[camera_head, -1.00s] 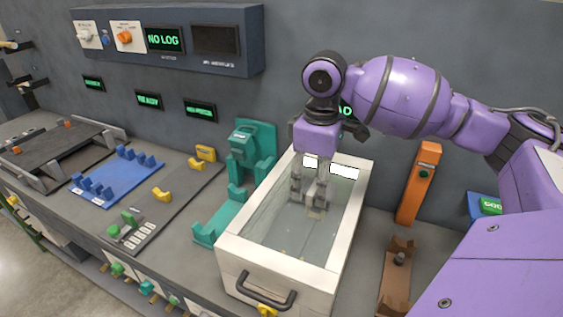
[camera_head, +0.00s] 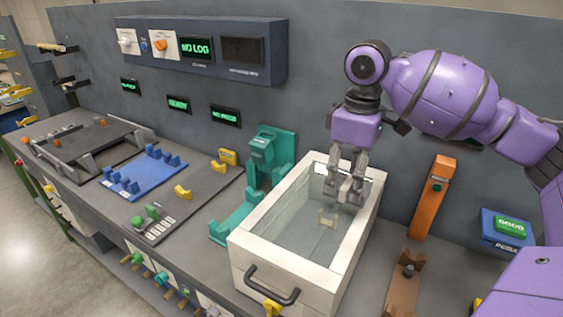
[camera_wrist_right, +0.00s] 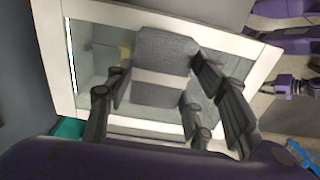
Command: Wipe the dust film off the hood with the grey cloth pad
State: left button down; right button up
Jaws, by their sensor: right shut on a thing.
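The hood (camera_head: 252,246) is a white-framed box with a clear top pane and a dark front handle. It stands on the bench right of the teal fixture. My right gripper (camera_head: 346,198) points down over the far right part of the pane. In the right wrist view it is shut on the grey cloth pad (camera_wrist_right: 167,53), a textured block between the fingers. The pad hardly shows in the head view. I cannot tell if it touches the pane. The pane looks hazy with faint pale patches; I cannot tell dust from reflections. My left gripper is not in view.
A teal fixture (camera_head: 275,150) stands close left of the hood. An orange post (camera_head: 430,195) and a brown holder (camera_head: 402,285) stand to its right. The wall panel (camera_head: 200,52) hangs behind.

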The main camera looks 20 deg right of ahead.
jog(key=r, duration=0.2)
jog(key=shift+s+d+r, duration=0.15)
jog(key=shift+d+r, duration=0.05)
jog(key=shift+r, duration=0.1)
jog(key=shift+a+r, duration=0.15)
jog(key=shift+r, duration=0.35)
jog(key=shift+f, duration=0.1)
